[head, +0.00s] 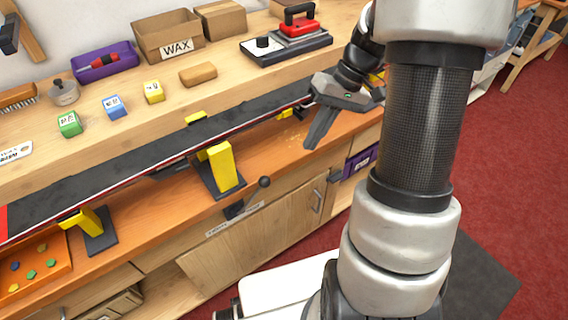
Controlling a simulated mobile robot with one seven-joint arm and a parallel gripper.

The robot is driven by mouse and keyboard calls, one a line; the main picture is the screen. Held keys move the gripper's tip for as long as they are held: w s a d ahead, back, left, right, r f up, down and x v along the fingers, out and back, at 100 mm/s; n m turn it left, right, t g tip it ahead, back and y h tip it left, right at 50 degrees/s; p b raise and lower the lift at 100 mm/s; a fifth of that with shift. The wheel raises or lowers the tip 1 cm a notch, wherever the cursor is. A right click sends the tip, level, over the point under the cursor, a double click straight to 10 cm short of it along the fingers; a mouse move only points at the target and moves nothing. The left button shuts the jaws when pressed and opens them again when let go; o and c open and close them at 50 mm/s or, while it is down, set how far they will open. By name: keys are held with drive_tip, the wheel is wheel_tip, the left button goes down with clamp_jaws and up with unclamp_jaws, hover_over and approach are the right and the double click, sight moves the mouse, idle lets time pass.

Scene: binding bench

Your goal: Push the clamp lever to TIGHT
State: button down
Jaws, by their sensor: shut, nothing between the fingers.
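The clamp lever (250,196) is a dark lever with a round black knob. It sits at the front edge of the orange-brown bench, in front of the middle yellow support. A pale label strip (235,219) lies just below it on the bench front; its print is too small to read surely, so I cannot tell the lever's setting. My gripper (314,145) is shut and empty, pointing down over the bench to the right of and behind the knob, clearly apart from it.
A long dark ski (150,160) rests on yellow supports (222,167) along the bench. An orange tray (35,268) holds small pieces at left. The shelf behind carries wax blocks, a WAX box (178,47) and a red iron (299,24).

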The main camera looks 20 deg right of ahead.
drive_tip(key=shift+a, duration=0.1)
drive_tip(key=shift+s+a+f+b, duration=0.2)
drive_tip(key=shift+a+f+b, duration=0.2)
drive_tip(key=shift+a+f, duration=0.95)
drive_tip(key=shift+s+a+f+b, duration=0.2)
drive_tip(key=shift+a+f+b, duration=0.2)
drive_tip(key=shift+a+f, duration=1)
drive_tip(key=shift+s+a+f+b, duration=0.2)
drive_tip(key=shift+a+f+b, duration=0.2)
drive_tip(key=shift+a+f, duration=0.95)
drive_tip(key=shift+r, duration=0.1)
